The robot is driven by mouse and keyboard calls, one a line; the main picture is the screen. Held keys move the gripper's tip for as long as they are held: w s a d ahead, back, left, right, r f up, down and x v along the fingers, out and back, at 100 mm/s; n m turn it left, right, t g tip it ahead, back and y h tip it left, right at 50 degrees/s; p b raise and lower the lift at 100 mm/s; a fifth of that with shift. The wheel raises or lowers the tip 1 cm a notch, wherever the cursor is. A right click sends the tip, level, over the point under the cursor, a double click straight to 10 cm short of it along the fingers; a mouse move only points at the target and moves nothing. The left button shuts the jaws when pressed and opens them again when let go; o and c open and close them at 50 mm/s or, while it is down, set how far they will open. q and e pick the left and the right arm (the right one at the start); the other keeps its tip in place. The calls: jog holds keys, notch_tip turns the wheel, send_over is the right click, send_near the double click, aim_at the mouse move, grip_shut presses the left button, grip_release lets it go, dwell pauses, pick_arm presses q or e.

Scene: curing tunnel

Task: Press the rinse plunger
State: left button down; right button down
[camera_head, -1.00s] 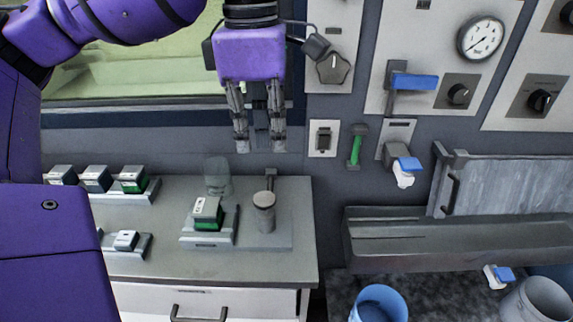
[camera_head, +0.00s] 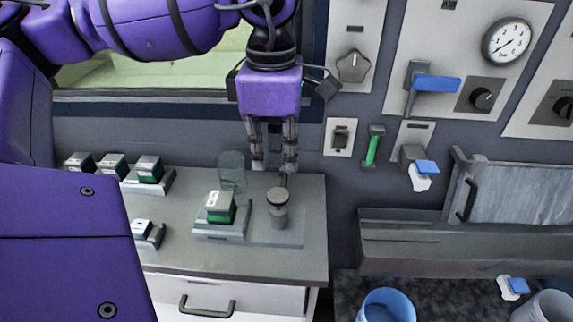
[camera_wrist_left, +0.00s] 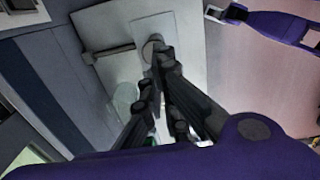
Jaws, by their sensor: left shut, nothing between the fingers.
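The rinse plunger looks to be the grey cylinder with a wide round cap (camera_head: 278,205), upright on a flat grey base on the counter. In the left wrist view its round top (camera_wrist_left: 152,48) seems to show just beyond the fingertips. My left gripper (camera_head: 274,167) is shut and empty, pointing down. Its fingertips show just above the cap in the head view, apparently with a gap; I cannot tell the exact distance. The left wrist view shows the dark fingers (camera_wrist_left: 157,72) close together at the tips.
A clear glass jar (camera_head: 231,170) stands left of the plunger. A white and green block (camera_head: 220,207) sits on a holder beside it. Several similar blocks are farther left.

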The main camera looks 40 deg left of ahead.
aim_at(277, 198)
pick_arm(q)
notch_tip(277, 198, down, 7)
jog(key=shift+f, duration=0.1)
dwell(0.4)
